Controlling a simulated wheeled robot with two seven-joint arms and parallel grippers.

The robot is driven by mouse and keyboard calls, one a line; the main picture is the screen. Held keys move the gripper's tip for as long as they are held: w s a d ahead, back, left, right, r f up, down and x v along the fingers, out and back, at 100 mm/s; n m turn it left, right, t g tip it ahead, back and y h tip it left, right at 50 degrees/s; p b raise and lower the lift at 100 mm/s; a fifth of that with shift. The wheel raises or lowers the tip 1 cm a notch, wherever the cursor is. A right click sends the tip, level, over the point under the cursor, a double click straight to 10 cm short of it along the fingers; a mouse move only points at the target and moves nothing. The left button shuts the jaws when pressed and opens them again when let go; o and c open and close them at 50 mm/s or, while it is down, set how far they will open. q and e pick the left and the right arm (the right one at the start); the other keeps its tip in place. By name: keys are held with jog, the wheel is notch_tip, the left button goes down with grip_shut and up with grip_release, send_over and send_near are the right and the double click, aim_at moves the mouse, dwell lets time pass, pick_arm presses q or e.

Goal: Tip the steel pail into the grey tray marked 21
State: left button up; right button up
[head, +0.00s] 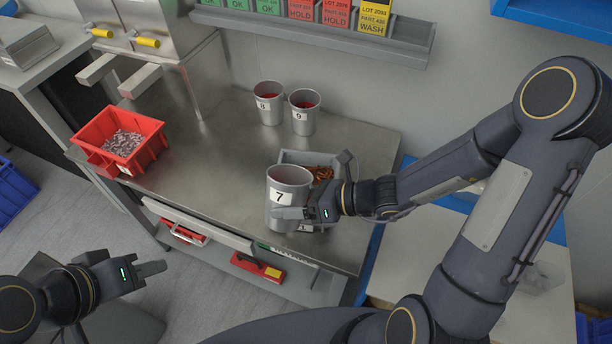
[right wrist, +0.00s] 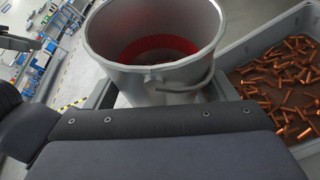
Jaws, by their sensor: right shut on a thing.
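A steel pail (head: 283,188) labelled 7 is held roughly upright by my right gripper (head: 316,186), which is shut on it. In the right wrist view the pail (right wrist: 150,82) shows its open mouth, a wire handle and a red band inside; its bottom is hard to make out. The grey tray (head: 297,157) is partly hidden behind the pail and gripper. It holds copper-coloured pins, clearer in the right wrist view, where the tray (right wrist: 234,55) is right of the pail. Its label is mostly covered. My left gripper (head: 152,269) is empty at the lower left, away from the bench.
Two steel pails labelled 8 (head: 268,107) and 9 (head: 304,117) stand at the back of the steel bench (head: 215,165). A red bin (head: 88,153) of small grey parts stands at the bench's left. A wall rail (head: 315,30) holds coloured cards. The bench middle is clear.

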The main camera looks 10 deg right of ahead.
aim_at(295, 180)
jog(key=shift+w+d+f+m+y+p, duration=0.1)
jog(key=shift+w+d+m+y+p, duration=0.45)
jog(key=shift+p, duration=0.55)
jog(key=shift+a+f+m+g+p, duration=0.2)
jog(key=shift+m+g+p, duration=0.25)
jog(key=shift+m, duration=0.2)
jog(key=shift+f+m+g+y+p, duration=0.3)
jog(key=shift+m+y, duration=0.25)
jog(key=shift+m, duration=0.15)
jog(key=shift+w+d+f+m+y, duration=0.1)
jog(key=shift+w+f+m+y, duration=0.15)
jog(key=shift+m, duration=0.4)
jog(key=shift+d+f+m+y, duration=0.1)
jog(key=shift+m+y, duration=0.25)
jog(key=shift+m, duration=0.3)
jog(key=shift+w+d+r+m+g+y+p, duration=0.25)
jog(key=shift+w+d+r+m+y+p, duration=0.25)
jog(key=shift+m+p, duration=0.4)
jog(key=shift+w+f+m, duration=0.2)
jog(key=shift+w+m, duration=0.2)
jog(key=shift+m, duration=0.3)
jog(key=shift+w+d+r+m+y+p, duration=0.25)
jog(key=shift+w+r+m+y+p, duration=0.2)
jog(key=shift+m+p, duration=0.3)
dwell(0.4)
jog(key=shift+w+d+r+m+t+y+p, duration=0.3)
jog(key=shift+r+m+t+y, duration=0.1)
jog(key=shift+m, duration=0.55)
dwell(0.5)
